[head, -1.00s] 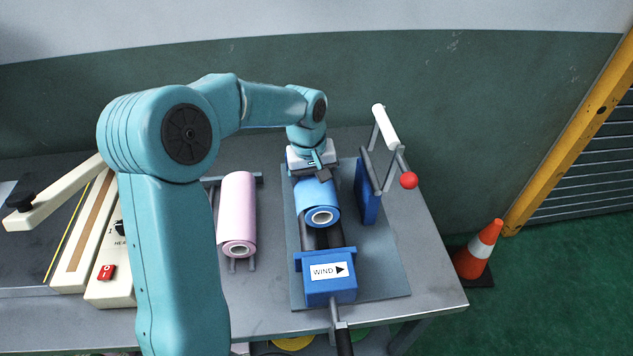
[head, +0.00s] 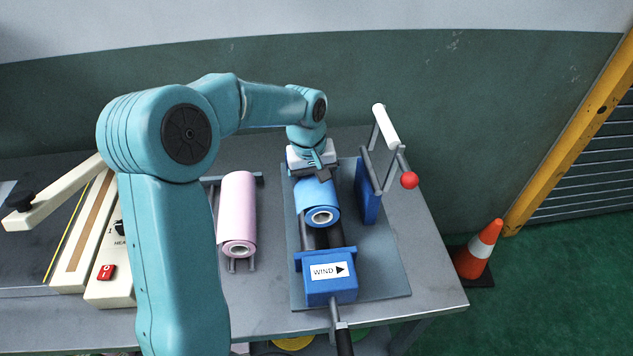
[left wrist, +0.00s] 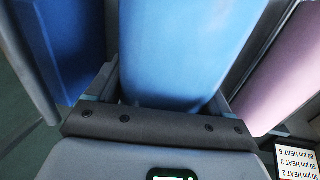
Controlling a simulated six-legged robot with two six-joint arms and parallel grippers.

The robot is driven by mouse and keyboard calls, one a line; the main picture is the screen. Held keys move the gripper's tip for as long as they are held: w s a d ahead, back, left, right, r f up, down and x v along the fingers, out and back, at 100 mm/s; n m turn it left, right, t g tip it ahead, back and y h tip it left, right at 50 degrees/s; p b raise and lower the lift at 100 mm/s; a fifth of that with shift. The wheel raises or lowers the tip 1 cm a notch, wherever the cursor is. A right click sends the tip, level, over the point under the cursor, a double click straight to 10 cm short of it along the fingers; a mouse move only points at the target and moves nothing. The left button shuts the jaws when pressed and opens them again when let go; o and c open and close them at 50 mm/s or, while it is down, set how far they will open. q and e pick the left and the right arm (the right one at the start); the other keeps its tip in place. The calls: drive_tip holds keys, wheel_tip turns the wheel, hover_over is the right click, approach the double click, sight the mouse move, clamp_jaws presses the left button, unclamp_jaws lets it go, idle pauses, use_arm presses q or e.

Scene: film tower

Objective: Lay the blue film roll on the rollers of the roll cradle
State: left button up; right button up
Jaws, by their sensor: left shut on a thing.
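The blue film roll (head: 318,200) lies lengthwise over the dark rollers of the roll cradle (head: 305,232), behind the blue box marked WIND. My left gripper (head: 314,176) is over the far part of the roll and shut on it. In the left wrist view the blue film roll (left wrist: 185,50) fills the middle, with the gripper's fingers (left wrist: 168,98) on its two sides. Whether the roll's underside touches the rollers is hidden. My right gripper is not in view.
A pink roll (head: 238,210) lies on a rack to the left. The blue WIND box (head: 328,283) with a crank stands in front. A blue upright plate (head: 367,192) and a frame with a red ball (head: 409,180) stand right. A traffic cone (head: 478,250) is on the floor.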

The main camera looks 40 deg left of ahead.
use_arm(q)
drive_tip(key=shift+f+b, duration=0.5)
drive_tip(key=shift+f, duration=0.15)
idle(0.4)
drive_tip(key=shift+r+p, duration=0.45)
drive_tip(key=shift+r, duration=0.1)
drive_tip(key=shift+f+b, duration=0.45)
drive_tip(key=shift+f, duration=0.1)
idle(1.5)
drive_tip(key=shift+r+p, duration=0.45)
drive_tip(key=shift+r, duration=0.15)
drive_tip(key=shift+f+b, duration=0.55)
drive_tip(key=shift+f, duration=0.2)
idle(1.1)
drive_tip(key=o, duration=1.5)
drive_tip(key=shift+c, duration=0.2)
wheel_tip(320, 180, up, 16)
drive_tip(key=s+a+p, duration=0.1)
drive_tip(key=shift+s+r, duration=0.15)
drive_tip(key=shift+s, duration=0.15)
drive_tip(key=shift+s+a, duration=0.1)
drive_tip(key=shift+s, duration=0.05)
